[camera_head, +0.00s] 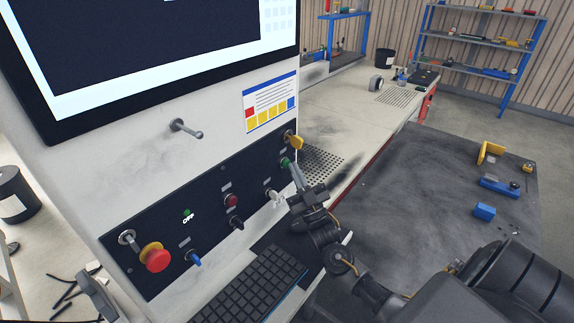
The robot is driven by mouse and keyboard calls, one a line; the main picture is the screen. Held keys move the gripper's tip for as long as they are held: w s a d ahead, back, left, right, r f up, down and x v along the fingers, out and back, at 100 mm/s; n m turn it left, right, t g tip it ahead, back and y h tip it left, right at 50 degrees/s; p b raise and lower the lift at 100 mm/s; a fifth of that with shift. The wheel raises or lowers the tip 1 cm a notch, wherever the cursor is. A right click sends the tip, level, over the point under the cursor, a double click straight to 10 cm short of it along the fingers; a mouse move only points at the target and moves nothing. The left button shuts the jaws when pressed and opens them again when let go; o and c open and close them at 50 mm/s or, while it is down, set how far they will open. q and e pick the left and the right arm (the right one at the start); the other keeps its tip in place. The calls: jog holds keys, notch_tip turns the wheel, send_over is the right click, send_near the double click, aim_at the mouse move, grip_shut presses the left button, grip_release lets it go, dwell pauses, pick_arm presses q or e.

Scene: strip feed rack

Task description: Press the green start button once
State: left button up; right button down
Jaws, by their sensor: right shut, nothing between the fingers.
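The green button (284,162) is near the right end of the black control panel, below a yellow knob. My right gripper (294,172) is shut and empty, with its fingertips pointing up at the panel, right at the green button. The tips partly cover the button, and I cannot tell whether they touch it or stop just short.
The panel also carries a red mushroom button (157,257), a red button (231,201), a blue switch (195,259) and a yellow knob (296,142). A keyboard (250,289) sits below it. A dark table (400,205) with blue and yellow parts stands right.

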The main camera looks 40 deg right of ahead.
jog(key=shift+w+a, duration=0.15)
jog(key=shift+w, duration=0.25)
jog(key=shift+s, duration=0.1)
dwell(0.5)
jog(key=shift+s+d, duration=0.25)
jog(key=shift+s, duration=0.55)
jog(key=shift+s+d+p, duration=0.25)
jog(key=shift+s+p, duration=0.05)
jog(key=shift+s, duration=0.5)
jog(key=shift+s+d+p, duration=0.25)
jog(key=shift+s, duration=0.55)
jog(key=shift+s+d+p, duration=0.25)
jog(key=shift+s+p, duration=0.05)
jog(key=shift+s, duration=0.5)
